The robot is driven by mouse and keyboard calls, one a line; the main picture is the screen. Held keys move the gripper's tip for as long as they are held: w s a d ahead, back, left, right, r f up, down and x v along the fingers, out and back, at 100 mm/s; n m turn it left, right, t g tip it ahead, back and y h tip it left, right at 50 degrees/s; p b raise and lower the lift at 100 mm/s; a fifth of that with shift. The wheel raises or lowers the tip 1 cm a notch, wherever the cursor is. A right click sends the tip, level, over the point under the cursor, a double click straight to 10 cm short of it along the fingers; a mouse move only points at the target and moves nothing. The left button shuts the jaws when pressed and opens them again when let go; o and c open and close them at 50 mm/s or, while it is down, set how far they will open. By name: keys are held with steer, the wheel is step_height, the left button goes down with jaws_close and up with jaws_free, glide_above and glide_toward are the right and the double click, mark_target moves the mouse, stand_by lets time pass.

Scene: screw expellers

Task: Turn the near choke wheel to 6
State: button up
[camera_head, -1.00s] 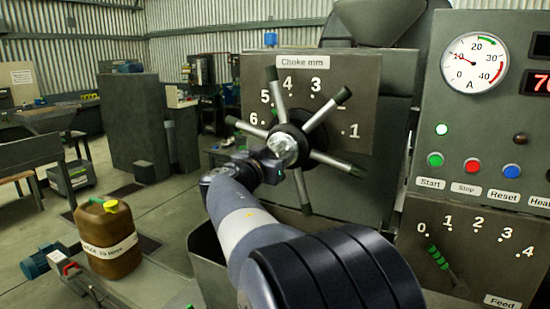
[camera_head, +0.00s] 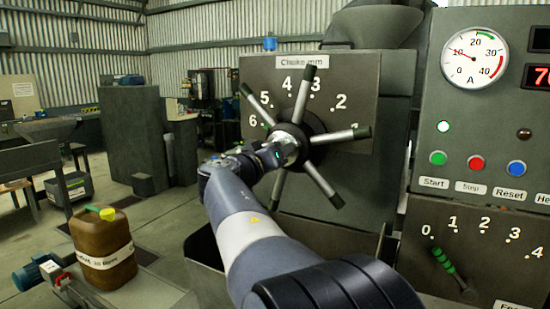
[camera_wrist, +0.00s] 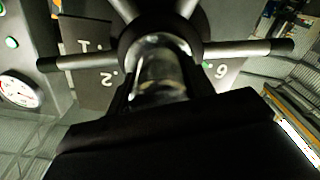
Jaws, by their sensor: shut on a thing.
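The choke wheel (camera_head: 318,123) has a shiny hub, a black collar and several metal spokes with black ends. It stands upright on a grey plate (camera_head: 350,75) labelled "Choke mm", numbered 1 at right round to 6 at left. One spoke points up between 4 and 3, another toward 5. My gripper (camera_head: 284,153) is shut on the hub. In the wrist view the gripper (camera_wrist: 158,92) has a finger on each side of the hub (camera_wrist: 160,52). My arm hides part of the wheel's lower left.
At right is a control panel (camera_head: 425,120) with an ammeter (camera_head: 474,58) and buttons. A brown jerrycan (camera_head: 103,245) stands at lower left. The floor beyond it is open.

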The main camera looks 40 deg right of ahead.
stand_by(0.3)
steer(key=o, duration=1.4)
steer(key=shift+a, duration=0.1)
steer(key=b+v, duration=0.2)
steer(key=v, duration=0.8)
steer(key=shift+s+a, duration=0.15)
steer(key=shift+a, duration=0.2)
steer(key=shift+d, duration=0.15)
steer(key=p+x, duration=0.2)
steer(key=x, duration=0.8)
steer(key=shift+w+d, duration=0.2)
steer(key=shift+d, duration=0.15)
